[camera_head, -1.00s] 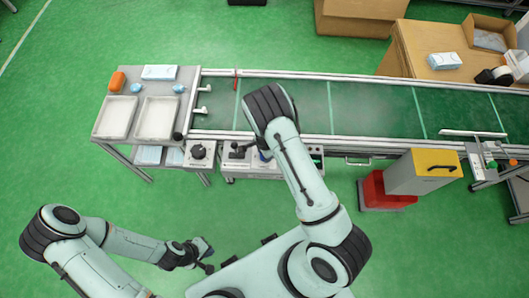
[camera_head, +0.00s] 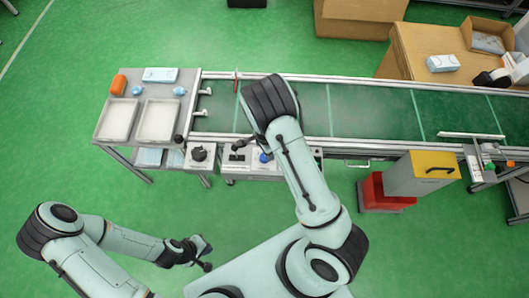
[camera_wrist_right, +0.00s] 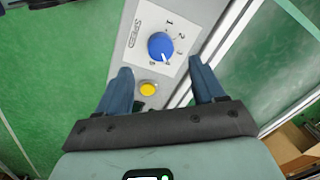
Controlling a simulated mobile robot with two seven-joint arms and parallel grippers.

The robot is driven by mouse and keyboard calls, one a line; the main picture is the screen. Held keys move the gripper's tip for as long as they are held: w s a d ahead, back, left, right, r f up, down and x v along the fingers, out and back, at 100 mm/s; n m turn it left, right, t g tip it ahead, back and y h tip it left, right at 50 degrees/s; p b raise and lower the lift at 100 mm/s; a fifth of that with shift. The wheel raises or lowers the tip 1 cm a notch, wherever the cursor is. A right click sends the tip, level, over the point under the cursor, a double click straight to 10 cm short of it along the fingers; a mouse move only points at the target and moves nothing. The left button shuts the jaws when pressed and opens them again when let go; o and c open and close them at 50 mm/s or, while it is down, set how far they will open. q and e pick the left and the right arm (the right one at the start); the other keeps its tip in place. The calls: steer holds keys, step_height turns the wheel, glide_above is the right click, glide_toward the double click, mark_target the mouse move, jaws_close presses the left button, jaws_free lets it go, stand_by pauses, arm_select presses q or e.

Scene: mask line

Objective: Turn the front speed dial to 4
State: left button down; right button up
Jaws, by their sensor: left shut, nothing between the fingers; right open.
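The blue speed dial (camera_wrist_right: 161,46) sits on a white plate marked SPEED with numbers around it. Its white mark points to the lower side, close to the 4. It also shows in the head view (camera_head: 265,157) on the front control panel of the conveyor. My right gripper (camera_wrist_right: 163,82) is open, its two blue fingers apart and short of the dial, with nothing between them. My left gripper (camera_head: 204,254) is shut and empty, low in the head view, away from the panel.
A yellow button (camera_wrist_right: 148,89) is beside the dial plate. A box with a black knob (camera_head: 198,154) stands left of the panel. The green conveyor (camera_head: 370,105) runs behind it. A red bin (camera_head: 376,192) and yellow-topped box (camera_head: 425,172) stand to the right.

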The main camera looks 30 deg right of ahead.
arm_select(q)
steer(key=shift+w+r+p, duration=0.5)
steer(key=shift+w+r, duration=0.4)
steer(key=shift+w, duration=0.2)
arm_select(e)
step_height(320, 180, up, 6)
steer(key=shift+r, duration=0.25)
steer(key=shift+s, duration=0.15)
steer(key=s+a+f+n+g, duration=0.2)
steer(key=s+f+n, duration=0.6)
steer(key=s+f, duration=0.4)
steer(key=s+a+n+t+y, duration=0.1)
steer(key=s+a+n+y, duration=0.2)
steer(key=s+a+n, duration=0.2)
steer(key=s+a, duration=0.1)
steer(key=a, duration=0.2)
steer(key=shift+s+a+r+n+y, duration=0.15)
steer(key=shift+s+r+n+y, duration=0.15)
steer(key=shift+n+y, duration=0.1)
steer(key=shift+f, duration=0.1)
steer(key=c, duration=0.5)
arm_select(q)
steer(key=shift+d, duration=0.15)
arm_select(e)
steer(key=shift+s, duration=0.1)
